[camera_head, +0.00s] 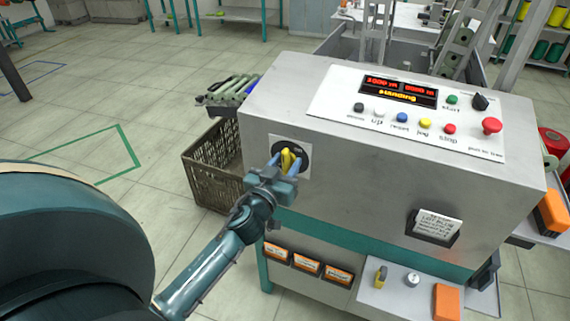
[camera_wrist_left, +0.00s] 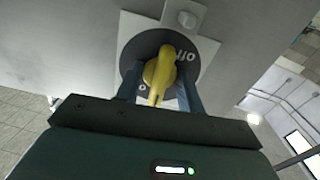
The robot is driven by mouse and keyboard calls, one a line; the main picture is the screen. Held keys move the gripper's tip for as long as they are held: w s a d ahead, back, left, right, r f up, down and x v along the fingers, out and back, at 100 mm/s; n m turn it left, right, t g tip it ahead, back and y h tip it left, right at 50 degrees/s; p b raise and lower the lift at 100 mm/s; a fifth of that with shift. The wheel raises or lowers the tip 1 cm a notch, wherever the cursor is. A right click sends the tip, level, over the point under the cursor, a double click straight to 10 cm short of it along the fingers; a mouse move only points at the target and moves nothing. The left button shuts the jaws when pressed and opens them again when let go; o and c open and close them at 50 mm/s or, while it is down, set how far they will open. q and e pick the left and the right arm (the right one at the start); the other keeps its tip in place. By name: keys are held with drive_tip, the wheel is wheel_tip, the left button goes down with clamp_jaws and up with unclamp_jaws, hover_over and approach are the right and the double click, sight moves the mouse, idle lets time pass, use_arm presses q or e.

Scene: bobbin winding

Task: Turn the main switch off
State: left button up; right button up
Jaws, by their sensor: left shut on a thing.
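The main switch has a yellow handle (camera_head: 289,158) on a round black dial (camera_head: 299,150). It sits on a pale square plate on the left part of the grey cabinet's front. My left gripper (camera_head: 284,163) is shut on the yellow handle, with one blue finger on each side of it. In the left wrist view the handle (camera_wrist_left: 159,80) stands nearly upright in the picture between the fingers (camera_wrist_left: 160,92). White marks show on the dial (camera_wrist_left: 139,51) at lower left and upper right; I cannot tell which one the handle points at. My right gripper is out of view.
The cabinet's sloped panel (camera_head: 340,105) has a lit red and yellow display (camera_head: 399,91), coloured buttons and a red mushroom button (camera_head: 492,125). A brown crate (camera_head: 205,170) stands on the floor behind the cabinet's left side. Orange-labelled bins (camera_head: 307,264) and a small shelf lie below.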

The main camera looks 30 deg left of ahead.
use_arm(q)
drive_tip(key=n, duration=0.3)
drive_tip(key=shift+r+n+p, duration=0.1)
drive_tip(key=shift+n+p, duration=0.4)
drive_tip(key=shift+n, duration=1.5)
drive_tip(key=shift+n+p, duration=0.7)
drive_tip(key=shift+n, duration=0.2)
drive_tip(key=shift+n+p, duration=0.3)
drive_tip(key=shift+n, duration=0.7)
